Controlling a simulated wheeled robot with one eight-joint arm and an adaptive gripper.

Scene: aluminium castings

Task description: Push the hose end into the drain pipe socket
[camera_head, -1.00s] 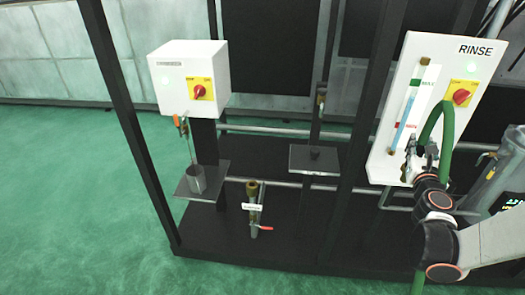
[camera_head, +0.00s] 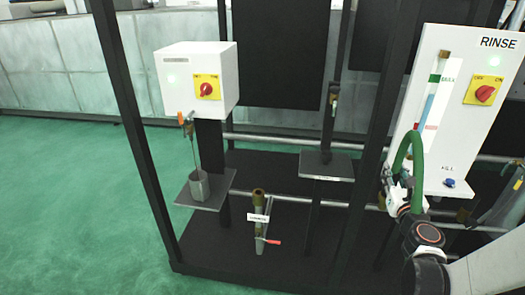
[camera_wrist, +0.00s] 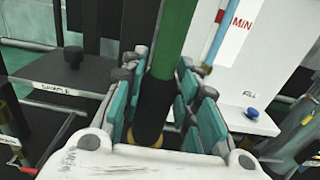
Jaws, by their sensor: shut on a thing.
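My gripper (camera_head: 396,188) is shut on the green hose (camera_head: 416,147), in front of the left edge of the RINSE panel. In the wrist view, the teal-padded fingers (camera_wrist: 160,95) clasp the hose's black sleeve (camera_wrist: 154,108) from both sides. A brass-coloured end shows below it, partly hidden by my gripper body. A brass upright pipe (camera_head: 258,205) with an open top, a small white label and a red lever stands low in the frame, left of my gripper and well apart from it. It is probably the drain socket; its label is too small to read.
The RINSE panel (camera_head: 457,125) has a gauge tube, red switch and blue knob (camera_wrist: 252,113). A black frame post (camera_head: 377,110) stands between my gripper and the brass pipe. A metal shelf (camera_head: 326,168) and a plate with a cup (camera_head: 199,186) flank the pipe. Space above the pipe is clear.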

